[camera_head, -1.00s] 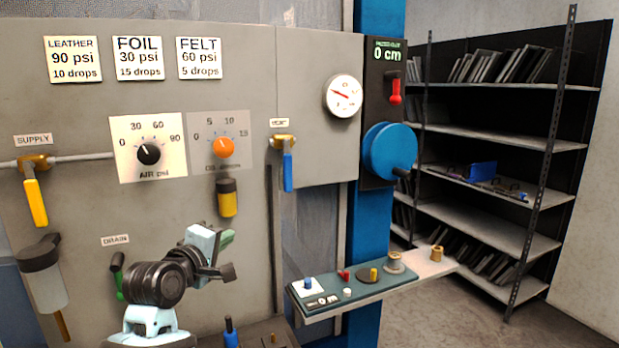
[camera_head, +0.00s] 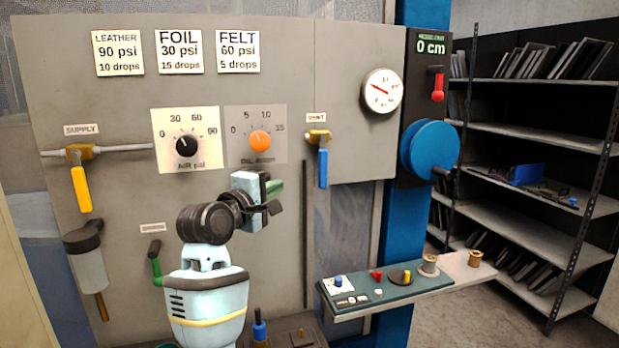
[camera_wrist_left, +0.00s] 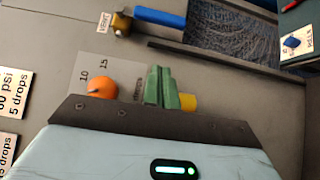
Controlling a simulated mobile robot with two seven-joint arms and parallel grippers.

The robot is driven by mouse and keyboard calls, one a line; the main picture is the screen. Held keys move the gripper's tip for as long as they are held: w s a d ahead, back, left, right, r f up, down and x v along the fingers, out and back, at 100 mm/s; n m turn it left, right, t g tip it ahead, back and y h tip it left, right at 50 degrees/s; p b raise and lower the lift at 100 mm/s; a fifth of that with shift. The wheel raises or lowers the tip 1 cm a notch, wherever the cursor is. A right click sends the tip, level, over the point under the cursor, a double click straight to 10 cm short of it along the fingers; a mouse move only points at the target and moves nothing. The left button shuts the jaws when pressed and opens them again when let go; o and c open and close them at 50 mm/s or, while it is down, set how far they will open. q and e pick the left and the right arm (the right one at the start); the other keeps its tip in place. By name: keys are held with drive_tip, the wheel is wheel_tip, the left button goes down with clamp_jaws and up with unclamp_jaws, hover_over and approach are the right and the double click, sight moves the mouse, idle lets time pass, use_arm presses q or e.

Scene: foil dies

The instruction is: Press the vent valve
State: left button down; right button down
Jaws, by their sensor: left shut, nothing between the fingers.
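The vent valve (camera_head: 318,137) has a brass body on the grey panel under a small VENT label (camera_head: 316,117). Its blue handle (camera_head: 323,168) hangs straight down. In the left wrist view the valve's blue handle (camera_wrist_left: 160,17) shows at the top, apart from my fingers. My left gripper (camera_head: 274,188) is in front of the panel, left of and a little lower than the blue handle, just below the orange oil dial (camera_head: 260,140). Its green fingers (camera_wrist_left: 161,88) are shut with nothing between them. My right gripper is in neither view.
An air dial (camera_head: 187,146), a yellow supply handle (camera_head: 81,189) and a green drain handle (camera_head: 156,263) are on the panel. A round gauge (camera_head: 382,91) and blue wheel (camera_head: 430,150) are at right. A shelf (camera_head: 390,290) with small parts juts out below.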

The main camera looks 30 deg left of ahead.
sight(323, 169)
use_arm(q)
drive_tip(key=w+d, duration=0.2)
drive_tip(key=w, duration=0.9)
drive_tip(key=shift+f, duration=0.1)
